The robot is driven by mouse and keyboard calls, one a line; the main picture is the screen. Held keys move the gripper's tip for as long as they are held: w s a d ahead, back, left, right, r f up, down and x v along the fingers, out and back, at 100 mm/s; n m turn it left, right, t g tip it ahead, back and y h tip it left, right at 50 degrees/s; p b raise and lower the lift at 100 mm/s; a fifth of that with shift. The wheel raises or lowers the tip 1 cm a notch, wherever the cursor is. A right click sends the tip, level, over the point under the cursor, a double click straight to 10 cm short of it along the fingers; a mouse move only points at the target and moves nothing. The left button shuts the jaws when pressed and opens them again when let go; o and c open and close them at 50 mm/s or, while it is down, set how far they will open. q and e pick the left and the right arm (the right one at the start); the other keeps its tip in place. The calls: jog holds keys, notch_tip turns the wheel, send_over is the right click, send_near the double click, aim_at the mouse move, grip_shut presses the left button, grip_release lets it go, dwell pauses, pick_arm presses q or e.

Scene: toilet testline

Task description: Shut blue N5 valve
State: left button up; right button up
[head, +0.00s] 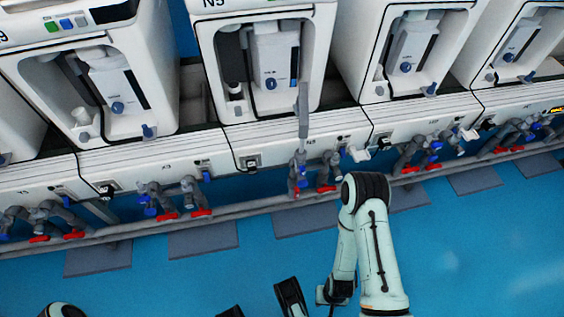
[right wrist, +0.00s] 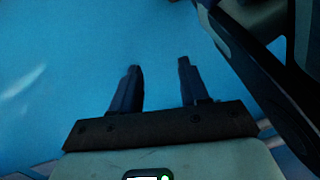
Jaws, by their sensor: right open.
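The unit labelled N5 (head: 213,3) stands at the top centre of the head view. On the pipes under it are a blue valve handle (head: 301,182) at left and a smaller blue part (head: 343,150) at right. The left blue handle looks roughly upright, but its exact setting is too small to tell. My right gripper (right wrist: 160,90) is open and empty in the right wrist view, over bare floor, away from the valves. Dark finger-like parts show at the bottom of the head view; I cannot tell which arm they belong to. My left gripper is not clearly seen.
Red handles (head: 325,189) sit beside the blue one. A long grey pipe (head: 240,209) runs below the row, and grey plates (head: 306,218) lie on the floor. Similar units with blue and red valves stand on both sides. The blue floor (head: 190,275) in front is largely clear.

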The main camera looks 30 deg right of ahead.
jog(key=w+d+t+h+p, duration=0.1)
jog(key=w+d+t+h, duration=0.2)
jog(key=w+d, duration=0.15)
pick_arm(q)
jog(key=w+d+r+t+p, duration=0.2)
jog(key=w+r+t+p, duration=0.2)
jog(key=w+r, duration=0.4)
pick_arm(e)
jog(key=n+t+h, duration=0.2)
jog(key=n+t, duration=0.1)
jog(key=t, duration=1.2)
send_near(303, 173)
jog(key=b+x, duration=0.3)
jog(key=x, duration=0.6)
jog(key=shift+w+d+b, duration=0.1)
jog(key=shift+w+b, duration=0.15)
jog(key=shift+b, duration=0.05)
pick_arm(q)
jog(key=s+a+f+g, duration=0.1)
jog(key=s+f+g, duration=0.1)
jog(key=s+f, duration=0.3)
jog(key=shift+s+f+g, duration=0.2)
jog(key=shift+f+g, duration=0.1)
jog(key=shift+f, duration=0.25)
jog(key=shift+a, duration=0.1)
pick_arm(e)
grip_shut()
